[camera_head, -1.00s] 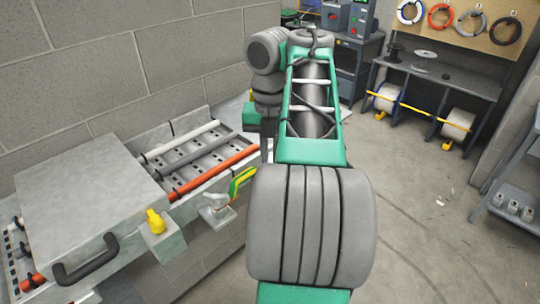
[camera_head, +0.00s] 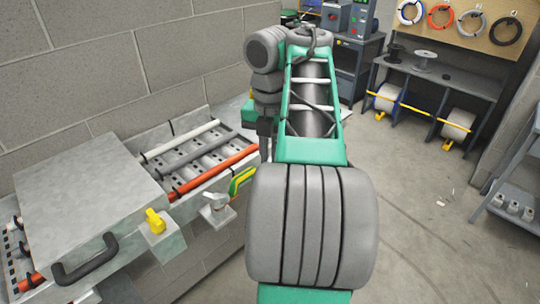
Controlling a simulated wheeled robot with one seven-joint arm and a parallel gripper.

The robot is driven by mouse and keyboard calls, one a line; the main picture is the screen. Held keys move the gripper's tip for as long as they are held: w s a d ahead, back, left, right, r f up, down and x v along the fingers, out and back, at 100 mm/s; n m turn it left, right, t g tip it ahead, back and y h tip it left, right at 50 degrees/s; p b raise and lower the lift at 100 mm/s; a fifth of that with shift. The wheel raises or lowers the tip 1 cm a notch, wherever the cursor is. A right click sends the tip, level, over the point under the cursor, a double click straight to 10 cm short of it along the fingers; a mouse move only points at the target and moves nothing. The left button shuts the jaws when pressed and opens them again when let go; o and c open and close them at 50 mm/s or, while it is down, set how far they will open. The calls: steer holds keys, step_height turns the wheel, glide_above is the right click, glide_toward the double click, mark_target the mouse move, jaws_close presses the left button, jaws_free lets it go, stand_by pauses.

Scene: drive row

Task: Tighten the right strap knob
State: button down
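A metal cable tray (camera_head: 226,178) along the wall holds a white, a grey and a red cable. A yellow knob (camera_head: 154,222) sits on a block at the front edge of the closed cover at left. Farther right, a pale metal fitting (camera_head: 216,207) hangs on the tray's front, beside a yellow-and-green piece (camera_head: 241,182). I cannot tell which of these is the right strap knob, or how tight it is. My gripper (camera_head: 266,143) is partly visible as a dark end at the tray's right end, mostly hidden by my arm. Its fingers cannot be made out.
A grey cover (camera_head: 88,195) with a black handle (camera_head: 86,262) lies over the tray's left part. A brick wall (camera_head: 120,70) stands behind. A workbench with cable reels (camera_head: 387,97) is at back right, a shelf (camera_head: 512,200) at far right. The floor between is open.

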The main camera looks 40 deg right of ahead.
steer(key=m, duration=0.4)
steer(key=shift+w+m, duration=0.1)
steer(key=shift+m, duration=0.2)
steer(key=m, duration=0.3)
steer(key=shift+w+m+b, duration=0.1)
steer(key=shift+m+b, duration=0.2)
steer(key=shift+b, duration=0.05)
steer(key=m, duration=0.3)
steer(key=shift+w+m, duration=0.1)
steer(key=shift+m, duration=0.2)
steer(key=shift+w+m, duration=0.1)
steer(key=shift+m, duration=1.8)
steer(key=c, duration=1.5)
jaws_free()
steer(key=shift+d, duration=0.1)
steer(key=shift+o, duration=0.2)
